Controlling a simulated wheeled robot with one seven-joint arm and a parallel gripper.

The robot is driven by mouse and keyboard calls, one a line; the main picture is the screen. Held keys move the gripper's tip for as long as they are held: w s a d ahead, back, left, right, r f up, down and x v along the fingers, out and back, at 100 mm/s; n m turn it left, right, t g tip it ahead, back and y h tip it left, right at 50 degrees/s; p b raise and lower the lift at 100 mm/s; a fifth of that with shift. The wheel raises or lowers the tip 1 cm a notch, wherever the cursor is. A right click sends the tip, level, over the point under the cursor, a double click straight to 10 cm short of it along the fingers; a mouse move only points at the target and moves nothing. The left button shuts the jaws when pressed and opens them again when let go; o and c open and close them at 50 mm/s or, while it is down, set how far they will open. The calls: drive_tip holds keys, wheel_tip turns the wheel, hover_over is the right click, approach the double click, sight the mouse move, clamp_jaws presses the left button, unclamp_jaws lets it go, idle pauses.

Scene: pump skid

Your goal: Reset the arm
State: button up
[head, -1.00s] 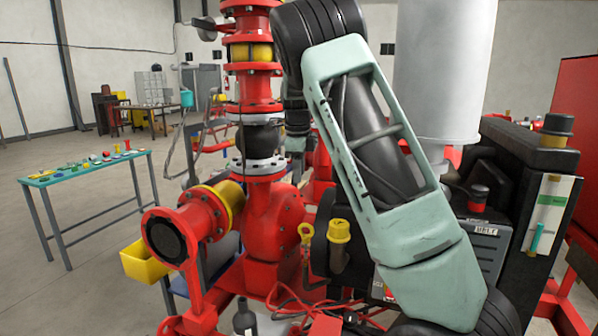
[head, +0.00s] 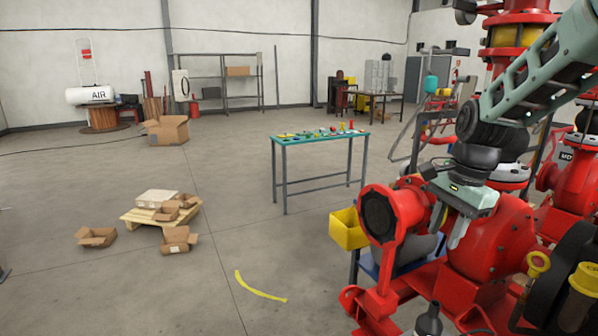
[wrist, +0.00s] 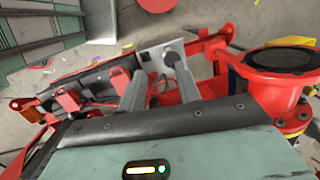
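My gripper (head: 446,230) points down in front of the red pump at the right of the head view. Its two grey fingers stand apart with nothing seen between them. In the wrist view the fingers (wrist: 158,78) reach out over the red skid frame, also apart and empty. My pale green arm comes in from the upper right of the head view. The red pump (head: 492,245) has an open round flange (head: 380,214) left of the gripper. Whether the gripper touches the pump cannot be told.
A yellow bin (head: 347,230) hangs beside the pump. A teal-topped table (head: 320,138) with small parts stands behind. Cardboard boxes and a pallet (head: 150,218) lie at the left. A yellow strip (head: 260,290) lies on the otherwise clear floor in front.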

drive_tip(key=s+a+f+n+b, duration=0.1)
drive_tip(key=s+a+f+n, duration=0.2)
drive_tip(key=s+a+n, duration=1)
drive_tip(key=s+a+f+n, duration=0.1)
drive_tip(key=s+a+n, duration=0.1)
drive_tip(key=s+n, duration=0.2)
drive_tip(key=s+a+f+n+b, duration=0.1)
drive_tip(key=s+a+f+n, duration=0.1)
drive_tip(key=s+n, duration=0.3)
drive_tip(key=s, duration=0.4)
drive_tip(key=shift+s+a+f+g+h, duration=0.2)
drive_tip(key=shift+f+g+h, duration=0.1)
drive_tip(key=shift+h, duration=0.1)
